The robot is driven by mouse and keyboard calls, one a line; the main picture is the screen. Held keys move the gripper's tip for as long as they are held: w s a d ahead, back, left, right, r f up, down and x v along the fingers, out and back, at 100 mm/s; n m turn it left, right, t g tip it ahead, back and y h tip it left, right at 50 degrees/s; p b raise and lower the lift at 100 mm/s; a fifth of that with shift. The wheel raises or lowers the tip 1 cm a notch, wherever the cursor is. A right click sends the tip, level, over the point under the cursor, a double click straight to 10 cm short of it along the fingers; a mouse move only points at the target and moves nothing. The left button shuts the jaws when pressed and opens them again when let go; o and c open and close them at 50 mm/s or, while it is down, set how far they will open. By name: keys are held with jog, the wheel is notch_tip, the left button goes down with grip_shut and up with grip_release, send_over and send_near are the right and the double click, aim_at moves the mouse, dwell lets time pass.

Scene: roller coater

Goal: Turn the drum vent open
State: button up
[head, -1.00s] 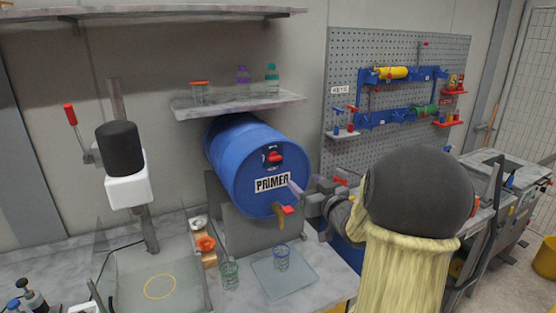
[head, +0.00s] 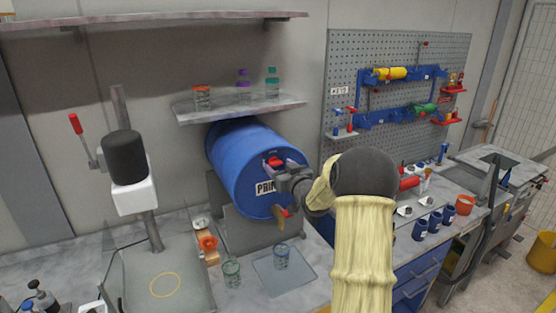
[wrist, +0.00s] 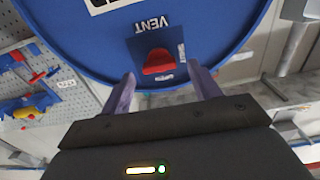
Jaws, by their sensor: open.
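The blue drum (head: 229,160) lies on its side on a grey stand, its round face toward me. The red vent knob (head: 275,161) sits on a dark plate near the top of that face. In the wrist view, which is upside down, the red vent knob (wrist: 158,62) lies beyond the fingertips, under the word VENT. My gripper (wrist: 163,88) is open, with one finger to each side of the knob's line and nothing between them. It shows in the head view (head: 283,168) close in front of the drum face, covering part of the PRIMER label.
A brass tap (head: 281,214) is low on the drum face, below my gripper. A shelf (head: 240,108) with bottles and a jar hangs just above the drum. Glass jars (head: 281,257) stand on the bench below. A pegboard (head: 345,70) is at the right.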

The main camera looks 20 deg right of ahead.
jog(key=shift+w, duration=0.95)
jog(key=c, duration=1)
